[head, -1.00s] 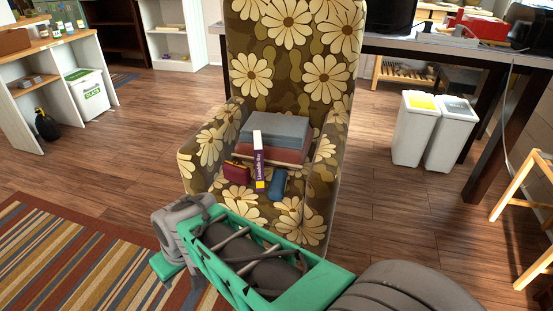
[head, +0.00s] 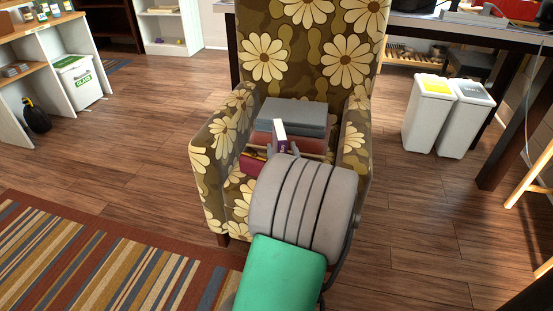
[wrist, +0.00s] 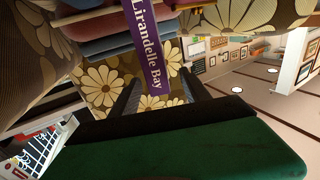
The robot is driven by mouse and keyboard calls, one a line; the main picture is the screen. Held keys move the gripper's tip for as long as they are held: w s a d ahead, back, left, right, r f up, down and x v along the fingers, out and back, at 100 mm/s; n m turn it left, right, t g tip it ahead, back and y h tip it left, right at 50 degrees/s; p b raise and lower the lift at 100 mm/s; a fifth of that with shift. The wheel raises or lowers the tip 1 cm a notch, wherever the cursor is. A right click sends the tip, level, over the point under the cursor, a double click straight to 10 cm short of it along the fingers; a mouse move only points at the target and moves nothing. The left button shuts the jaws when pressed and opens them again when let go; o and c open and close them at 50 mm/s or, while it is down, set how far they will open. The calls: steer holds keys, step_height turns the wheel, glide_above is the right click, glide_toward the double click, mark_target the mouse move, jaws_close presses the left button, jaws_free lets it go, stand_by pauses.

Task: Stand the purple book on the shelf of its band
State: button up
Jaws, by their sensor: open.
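The purple book (head: 280,136) stands upright on the seat of the flowered armchair (head: 221,160), in front of stacked books. Its purple spine (wrist: 147,45) reads "Lirandelle Bay" in the wrist view. My gripper (wrist: 160,95) is open, with a dark finger on each side of the spine's lower part in that view. I cannot tell whether the fingers touch the book. In the head view my arm hides most of my gripper and the book's lower part. A white shelf unit (head: 172,32) stands at the back; no band marking is clear on it.
A grey book (head: 292,113) lies on a reddish one behind the purple book. A dark red item (head: 251,165) lies left of it. Armrests flank the seat. White bins (head: 428,112) stand right. Open floor (head: 150,135) lies left, beside a striped rug (head: 80,255).

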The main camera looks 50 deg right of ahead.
mark_target(280, 135)
steer(key=x, duration=0.7)
steer(key=shift+w+d+f+b, duration=0.1)
steer(key=shift+w+d+b, duration=0.05)
steer(key=shift+d+b, duration=0.2)
jaws_close()
stand_by(1.0)
